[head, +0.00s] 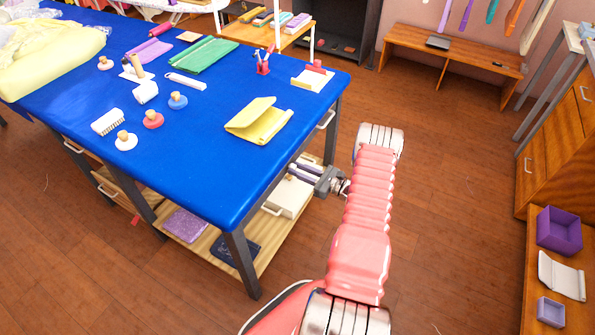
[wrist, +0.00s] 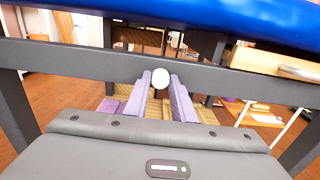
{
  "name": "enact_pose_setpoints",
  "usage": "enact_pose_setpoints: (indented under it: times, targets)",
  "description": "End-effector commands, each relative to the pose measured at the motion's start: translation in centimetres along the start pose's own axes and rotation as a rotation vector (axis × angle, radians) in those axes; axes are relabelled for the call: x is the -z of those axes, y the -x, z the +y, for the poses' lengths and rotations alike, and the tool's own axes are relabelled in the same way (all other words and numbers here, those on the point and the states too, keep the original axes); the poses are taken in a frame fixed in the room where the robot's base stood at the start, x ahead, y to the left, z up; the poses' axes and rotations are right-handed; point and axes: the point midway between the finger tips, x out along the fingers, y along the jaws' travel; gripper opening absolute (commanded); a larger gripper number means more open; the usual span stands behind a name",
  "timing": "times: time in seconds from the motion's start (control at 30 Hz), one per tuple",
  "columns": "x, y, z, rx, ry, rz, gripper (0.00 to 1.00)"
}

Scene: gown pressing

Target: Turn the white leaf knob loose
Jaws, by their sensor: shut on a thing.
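The white leaf knob (wrist: 160,78) shows in the wrist view as a small pale oval in front of the dark rail under the blue table top. My gripper (wrist: 160,92) has its two long purple-grey fingers on either side of the knob, shut on it. The exact contact at the fingertips is too small to make out. In the head view my gripper (head: 303,173) reaches in under the right edge of the blue table (head: 215,165). The knob is hidden there.
A wooden lower shelf (head: 265,240) holds a pale drawer or box (head: 287,195) and folded cloths. Dark table legs (head: 243,265) stand close by. A yellow folded cloth (head: 260,120) lies on the table top. Open floor lies right of my arm.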

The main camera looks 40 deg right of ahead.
Motion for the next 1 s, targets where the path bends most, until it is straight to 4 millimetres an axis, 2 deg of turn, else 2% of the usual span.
enact_pose_setpoints:
  times: [0.07, 0.47, 0.67, 1.0]
  targets:
    - [-0.02, -0.18, 0.45, -0.002, 0.0, 0.0, 0.01]
    - [0.01, 0.05, 0.1, -0.002, 0.063, -0.001, 0.01]
    - [0.01, 0.04, 0.09, -0.002, 0.174, -0.001, 0.01]
    - [0.01, 0.0, 0.09, -0.003, 0.468, -0.001, 0.01]
